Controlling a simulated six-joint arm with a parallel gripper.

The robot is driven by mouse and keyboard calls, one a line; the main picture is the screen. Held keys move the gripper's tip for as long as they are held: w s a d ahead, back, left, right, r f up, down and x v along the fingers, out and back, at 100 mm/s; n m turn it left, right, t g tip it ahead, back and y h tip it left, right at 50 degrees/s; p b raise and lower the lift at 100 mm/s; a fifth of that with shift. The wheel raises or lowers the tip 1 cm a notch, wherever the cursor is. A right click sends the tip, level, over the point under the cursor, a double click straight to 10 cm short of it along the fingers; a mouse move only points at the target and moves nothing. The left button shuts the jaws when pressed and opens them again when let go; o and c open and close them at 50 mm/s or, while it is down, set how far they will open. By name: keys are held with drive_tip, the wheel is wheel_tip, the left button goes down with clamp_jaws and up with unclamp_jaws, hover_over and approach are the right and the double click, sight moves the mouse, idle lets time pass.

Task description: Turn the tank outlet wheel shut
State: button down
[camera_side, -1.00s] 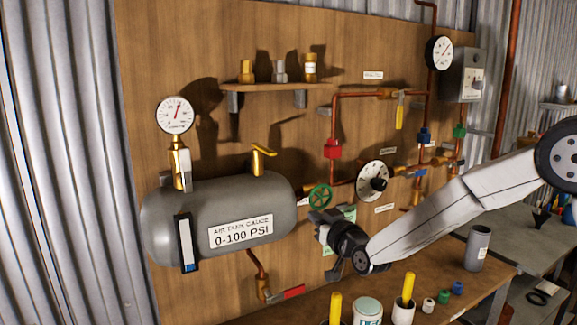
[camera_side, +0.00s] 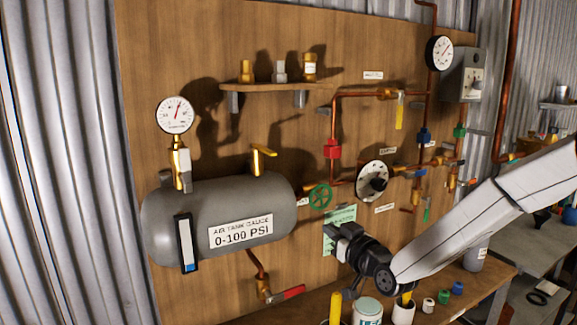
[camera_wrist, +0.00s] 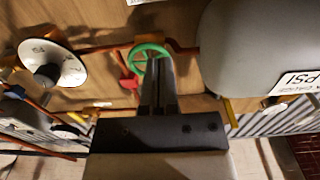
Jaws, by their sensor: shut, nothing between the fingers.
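The tank outlet wheel is a small green handwheel (camera_side: 320,196) on the pipe just right of the grey air tank (camera_side: 275,195). In the wrist view the green wheel (camera_wrist: 149,54) shows just beyond my fingertips, its near part hidden behind them. My gripper (camera_side: 339,236) is below and to the right of the wheel in the side view, in front of a green card on the board, and appears apart from the wheel. In the wrist view my gripper (camera_wrist: 156,62) has its two fingers together with nothing between them.
A white round dial (camera_side: 372,181) is right of the wheel; it also shows in the wrist view (camera_wrist: 52,66). A red-handled valve (camera_side: 287,293) sits low under the tank. A bench with cups and small caps (camera_side: 428,305) stands below my arm.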

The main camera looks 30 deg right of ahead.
sight(318, 195)
drive_tip(key=shift+s, duration=0.1)
drive_tip(key=d, duration=0.2)
drive_tip(key=s+d, duration=0.1)
drive_tip(key=d, duration=0.1)
drive_tip(key=shift+d, duration=0.1)
idle(0.4)
drive_tip(key=shift+w, duration=0.2)
drive_tip(key=w, duration=0.6)
drive_tip(key=shift+w, duration=0.3)
drive_tip(key=shift+a+r, duration=0.2)
drive_tip(key=shift+r, duration=0.2)
idle(1.1)
